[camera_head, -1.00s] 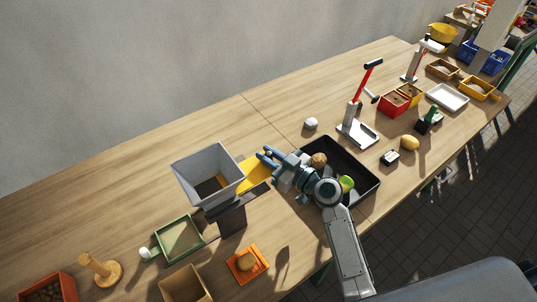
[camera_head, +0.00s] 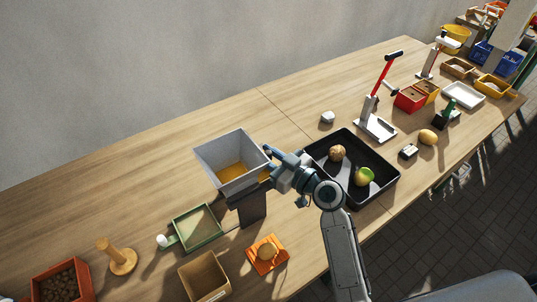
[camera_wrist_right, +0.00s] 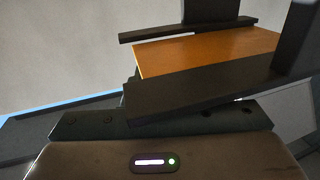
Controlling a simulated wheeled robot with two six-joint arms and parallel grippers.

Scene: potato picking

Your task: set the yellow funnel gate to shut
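The grey square funnel (camera_head: 222,155) stands on the table left of centre, on a dark stand (camera_head: 247,207). Its yellow gate (camera_head: 236,173) shows as a yellow floor inside the funnel's mouth. My right gripper (camera_head: 268,160) is at the funnel's right side, where the gate's outer end is hidden. In the right wrist view the yellow-orange gate plate (camera_wrist_right: 205,52) lies between dark bars and finger-like parts. I cannot tell whether the fingers grip it or only touch it. My left gripper is not in view.
A black tray (camera_head: 384,187) with a potato and a greenish one is right of my gripper. A green tray (camera_head: 213,241), an orange tray (camera_head: 282,262) and a tan box (camera_head: 190,285) lie in front. The table behind the funnel is clear.

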